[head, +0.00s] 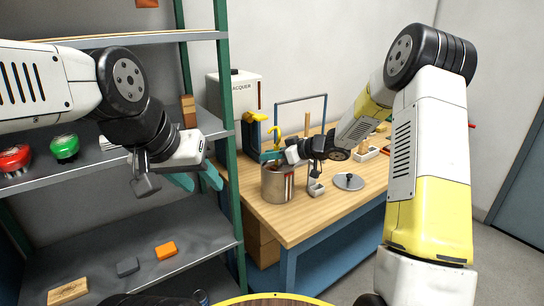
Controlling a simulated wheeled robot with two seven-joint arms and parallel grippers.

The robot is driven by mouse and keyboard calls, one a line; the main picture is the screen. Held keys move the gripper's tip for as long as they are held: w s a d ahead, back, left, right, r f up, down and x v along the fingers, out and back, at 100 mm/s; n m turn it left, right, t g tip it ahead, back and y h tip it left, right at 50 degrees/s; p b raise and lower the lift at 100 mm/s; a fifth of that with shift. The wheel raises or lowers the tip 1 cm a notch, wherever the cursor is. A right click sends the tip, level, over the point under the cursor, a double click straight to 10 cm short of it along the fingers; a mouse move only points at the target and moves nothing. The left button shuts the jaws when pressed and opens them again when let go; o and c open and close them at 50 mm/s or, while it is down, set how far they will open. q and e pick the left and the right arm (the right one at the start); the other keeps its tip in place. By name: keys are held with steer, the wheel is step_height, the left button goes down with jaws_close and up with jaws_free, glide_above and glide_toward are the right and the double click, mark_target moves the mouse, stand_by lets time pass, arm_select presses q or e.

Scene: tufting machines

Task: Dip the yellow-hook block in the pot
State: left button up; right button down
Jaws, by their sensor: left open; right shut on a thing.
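The metal pot (274,186) stands on the wooden bench near its left front edge, with a label on its side. My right gripper (271,156) reaches in from the right, just above the pot's mouth, with teal fingers shut on the yellow-hook block (265,143). Its yellow hook shows above the fingers; the block's lower part is mostly hidden, and I cannot tell how far it is inside the pot. My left gripper (196,181) is open and empty, with teal fingers pointing down in front of the shelf rack.
The shelf rack (231,160) holds a red (14,160) and a green object (64,149). Blocks lie on the lower shelf.

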step_height(320, 180, up, 11)
steer(key=shift+d, duration=0.15)
stand_by(1.6)
steer(key=shift+w, duration=0.1)
stand_by(1.7)
